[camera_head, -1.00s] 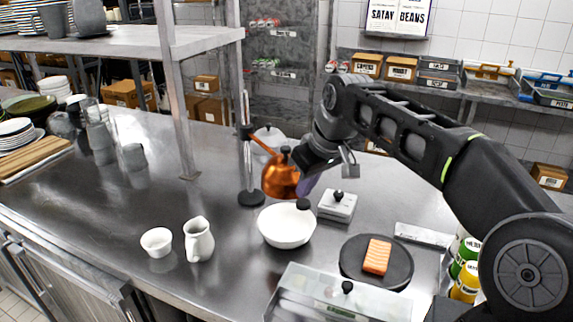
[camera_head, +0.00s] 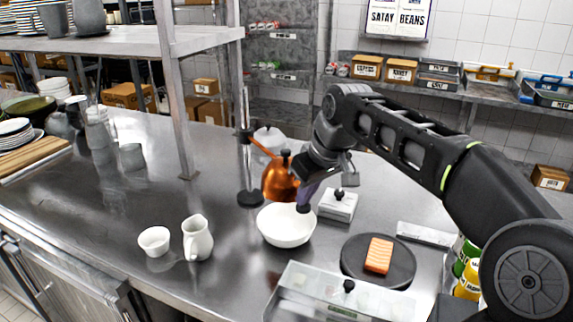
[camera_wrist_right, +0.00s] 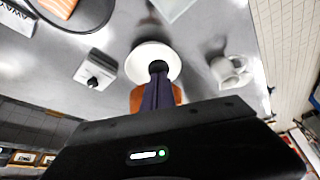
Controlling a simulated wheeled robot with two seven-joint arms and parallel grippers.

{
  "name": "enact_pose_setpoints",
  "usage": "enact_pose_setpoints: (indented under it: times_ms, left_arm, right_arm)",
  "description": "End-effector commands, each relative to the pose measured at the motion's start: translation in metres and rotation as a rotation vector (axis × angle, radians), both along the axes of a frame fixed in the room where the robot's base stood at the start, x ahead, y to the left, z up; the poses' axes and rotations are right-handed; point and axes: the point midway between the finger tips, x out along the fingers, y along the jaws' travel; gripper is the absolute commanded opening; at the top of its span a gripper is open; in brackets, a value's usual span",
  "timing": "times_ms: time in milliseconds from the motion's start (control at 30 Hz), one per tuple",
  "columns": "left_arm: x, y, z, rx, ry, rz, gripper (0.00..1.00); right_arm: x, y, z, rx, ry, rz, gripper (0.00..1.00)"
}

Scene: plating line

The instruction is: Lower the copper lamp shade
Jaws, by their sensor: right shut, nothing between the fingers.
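The copper lamp shade (camera_head: 277,184) hangs from a short arm on a thin upright stand with a round dark base (camera_head: 250,198). It is above and just behind the rim of a white bowl (camera_head: 286,232). My right gripper (camera_head: 304,207) is shut and empty, pointing down at the shade's right side above the bowl. I cannot tell whether it touches the shade. In the right wrist view, the shut fingers (camera_wrist_right: 158,68) overlap the white bowl (camera_wrist_right: 150,52), and the shade (camera_wrist_right: 137,98) shows partly behind them. My left gripper is not in view.
A white box with a black knob (camera_head: 338,205) stands right of the bowl. A dark round board (camera_head: 352,265) carries a salmon piece (camera_head: 378,255). A white pitcher (camera_head: 197,238) and small cup (camera_head: 154,241) stand left. A clear-lidded container (camera_head: 300,290) is in front.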

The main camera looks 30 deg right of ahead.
Motion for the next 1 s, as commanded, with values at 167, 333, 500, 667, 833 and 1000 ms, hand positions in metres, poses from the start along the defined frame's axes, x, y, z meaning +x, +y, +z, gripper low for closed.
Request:
enact_pose_setpoints:
  times_ms: [167,333,500,667,833,1000]
  left_arm:
    - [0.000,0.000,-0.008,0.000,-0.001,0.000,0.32]
    - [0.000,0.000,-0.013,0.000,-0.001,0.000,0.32]
    - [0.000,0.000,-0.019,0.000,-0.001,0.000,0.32]
    - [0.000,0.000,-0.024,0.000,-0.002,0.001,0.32]
    - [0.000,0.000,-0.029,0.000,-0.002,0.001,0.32]
    - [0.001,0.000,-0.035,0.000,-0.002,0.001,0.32]
  right_arm:
    - [0.000,0.000,-0.010,0.001,0.002,0.000,0.00]
    - [0.000,0.000,-0.017,0.001,0.002,0.000,0.00]
    - [0.000,0.000,-0.024,0.001,0.003,0.000,0.00]
    - [0.000,0.000,-0.030,0.001,0.003,0.000,0.00]
    - [-0.001,0.000,-0.037,0.001,0.003,0.000,0.00]
    - [-0.001,0.000,-0.044,0.001,0.004,0.000,0.00]
